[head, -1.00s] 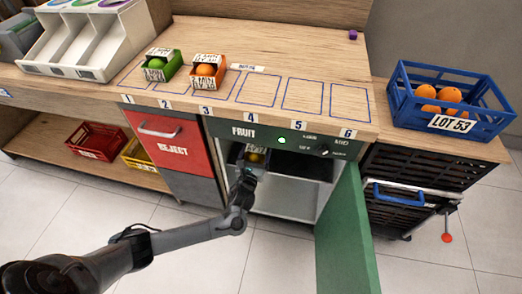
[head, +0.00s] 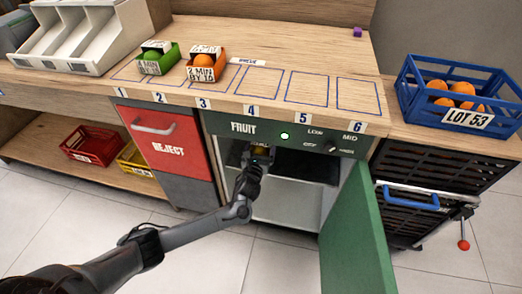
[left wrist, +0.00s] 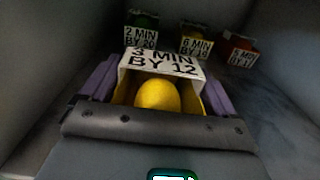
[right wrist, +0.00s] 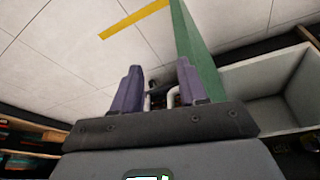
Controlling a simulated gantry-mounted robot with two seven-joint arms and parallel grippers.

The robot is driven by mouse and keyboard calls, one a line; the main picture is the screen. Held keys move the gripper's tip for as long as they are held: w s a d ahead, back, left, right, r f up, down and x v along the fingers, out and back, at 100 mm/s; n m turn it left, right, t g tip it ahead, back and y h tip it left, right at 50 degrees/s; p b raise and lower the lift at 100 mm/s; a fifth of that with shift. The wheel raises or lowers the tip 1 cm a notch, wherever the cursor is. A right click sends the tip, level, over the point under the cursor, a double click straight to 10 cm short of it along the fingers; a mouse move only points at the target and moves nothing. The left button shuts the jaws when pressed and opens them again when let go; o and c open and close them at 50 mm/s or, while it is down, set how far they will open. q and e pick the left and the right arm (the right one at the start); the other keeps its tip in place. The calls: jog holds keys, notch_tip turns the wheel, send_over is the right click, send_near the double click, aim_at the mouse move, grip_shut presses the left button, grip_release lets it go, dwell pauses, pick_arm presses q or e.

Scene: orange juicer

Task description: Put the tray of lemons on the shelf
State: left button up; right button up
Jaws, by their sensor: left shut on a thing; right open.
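The lemon tray, yellow-sided with a white card reading "3 MIN BY 12" (left wrist: 160,64), holds a lemon (left wrist: 157,96). My left gripper (left wrist: 160,88) is shut on the tray, one purple finger on each side. In the head view my left gripper (head: 258,160) reaches into the open FRUIT cabinet (head: 243,128), and the tray is mostly hidden there. Inside, a green tray (left wrist: 142,30), a yellow tray (left wrist: 195,40) and a red tray (left wrist: 238,50) stand farther back, with cards. My right gripper (right wrist: 160,85) is open and empty, outside the head view.
The green cabinet door (head: 357,235) hangs open on the right. A green tray (head: 158,58) and an orange tray (head: 206,67) stand on the counter (head: 290,45), with empty outlined slots to their right. A blue crate of oranges (head: 455,95) stands at the right.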

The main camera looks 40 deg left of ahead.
pick_arm(q)
jog(key=shift+r, duration=0.1)
jog(key=o, duration=0.9)
